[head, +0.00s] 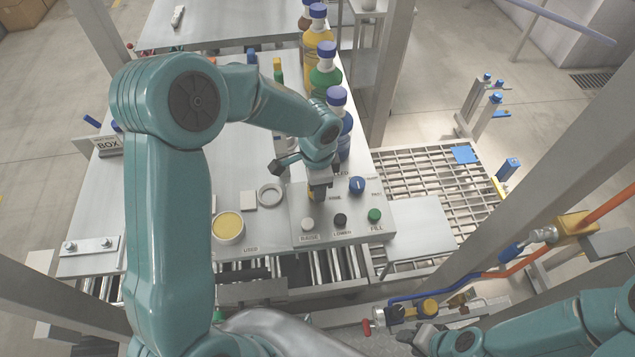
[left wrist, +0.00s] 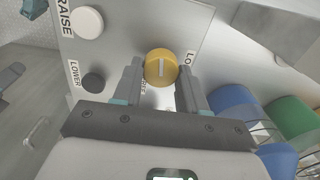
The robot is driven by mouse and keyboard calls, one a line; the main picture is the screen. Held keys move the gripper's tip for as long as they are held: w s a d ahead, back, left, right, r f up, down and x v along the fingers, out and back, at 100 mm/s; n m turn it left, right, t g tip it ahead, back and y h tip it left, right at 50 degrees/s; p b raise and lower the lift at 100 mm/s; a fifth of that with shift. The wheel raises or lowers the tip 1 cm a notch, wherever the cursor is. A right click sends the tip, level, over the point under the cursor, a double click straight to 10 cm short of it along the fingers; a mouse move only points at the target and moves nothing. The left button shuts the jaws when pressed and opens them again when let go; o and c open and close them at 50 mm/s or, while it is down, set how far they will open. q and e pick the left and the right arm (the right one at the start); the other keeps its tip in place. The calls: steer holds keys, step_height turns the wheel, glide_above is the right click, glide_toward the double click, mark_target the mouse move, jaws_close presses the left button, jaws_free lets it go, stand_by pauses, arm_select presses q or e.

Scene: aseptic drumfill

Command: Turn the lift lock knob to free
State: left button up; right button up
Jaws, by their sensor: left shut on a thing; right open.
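The lift lock knob (left wrist: 161,67) is a round yellow knob with a pale straight mark, on the grey control panel (left wrist: 120,25). A partly hidden label starting "LO" is beside it. In the left wrist view, my left gripper (left wrist: 160,80) has one finger on each side of the knob and is shut on it. The mark runs roughly along the fingers. In the head view my left gripper (head: 318,190) reaches down to the panel and mostly hides the knob. My right gripper (head: 424,337) is open at the lower right, away from the panel; its fingertips are hard to make out.
White RAISE (head: 308,224), black LOWER (head: 340,220) and green FILL (head: 374,215) buttons line the panel's front. A blue knob (head: 357,185) sits close right of my left gripper. Several bottles (head: 326,73) stand behind. A yellow-filled dish (head: 228,226) is left.

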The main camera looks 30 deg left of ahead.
arm_select(q)
steer(key=shift+a+r+m, duration=0.1)
steer(key=shift+r+m, duration=0.05)
steer(key=shift+m, duration=0.85)
steer(key=o, duration=1.1)
steer(key=shift+c, duration=0.2)
step_height(320, 180, up, 16)
steer(key=shift+s+r, duration=0.15)
steer(key=shift+s, duration=0.1)
